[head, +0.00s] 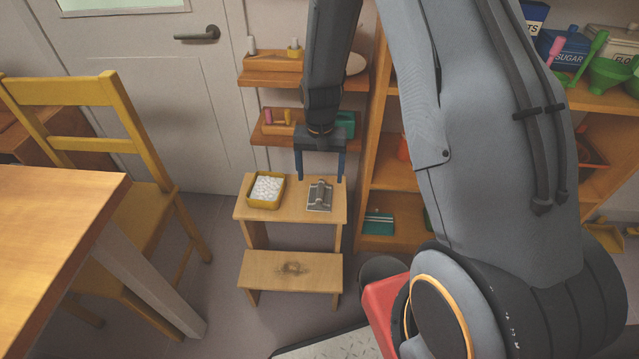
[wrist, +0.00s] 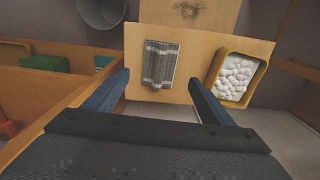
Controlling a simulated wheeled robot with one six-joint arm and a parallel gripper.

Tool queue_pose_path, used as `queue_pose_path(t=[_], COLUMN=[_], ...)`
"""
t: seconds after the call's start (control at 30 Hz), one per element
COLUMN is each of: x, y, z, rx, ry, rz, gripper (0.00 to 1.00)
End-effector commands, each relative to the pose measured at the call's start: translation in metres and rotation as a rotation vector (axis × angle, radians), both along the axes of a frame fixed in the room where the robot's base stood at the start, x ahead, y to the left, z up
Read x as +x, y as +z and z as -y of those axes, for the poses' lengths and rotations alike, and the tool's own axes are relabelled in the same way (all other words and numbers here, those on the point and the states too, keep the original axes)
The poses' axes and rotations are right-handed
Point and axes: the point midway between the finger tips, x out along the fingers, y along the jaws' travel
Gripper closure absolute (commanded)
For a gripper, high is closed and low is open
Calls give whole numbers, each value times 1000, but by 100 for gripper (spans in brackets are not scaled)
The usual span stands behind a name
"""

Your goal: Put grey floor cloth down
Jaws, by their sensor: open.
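The grey floor cloth (head: 319,196) lies folded on the top step of a small wooden step stool (head: 292,258), to the right of a yellow tray. My gripper (head: 321,178) is open and empty, above the cloth in the head view. In the wrist view the cloth (wrist: 160,64) lies on the wooden top, beyond and between the two spread fingers of my gripper (wrist: 158,78). Nothing is between the fingertips that I can see, and the cloth is apart from them.
The yellow tray (head: 280,199) of white pebble-like pieces stands beside the cloth. Wall shelves (head: 270,79) hang behind the stool. An open wooden shelf unit (head: 383,180) stands at right. A table (head: 60,240) and a yellow chair (head: 141,215) are at left.

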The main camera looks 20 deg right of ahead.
Motion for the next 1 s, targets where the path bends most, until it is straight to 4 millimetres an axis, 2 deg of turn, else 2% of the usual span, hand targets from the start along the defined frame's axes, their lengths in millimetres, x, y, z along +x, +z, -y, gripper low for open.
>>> queue_pose_path(t=[0.03, 0.1, 0.43, 0.53, 0.77, 1.0], x=[1, 1, -4, -14, -59, -121], y=[11, 22, 54, 78, 150, 210], z=[0, 0, -5, -14, -42, -65], rx=[0, 0, 1, 3, 13, 26], ry=[0, 0, 18, 56, 192, 338], rz=[2, 2, 1, 6, 11, 14], gripper=[23, 23, 23, 23, 23, 23])
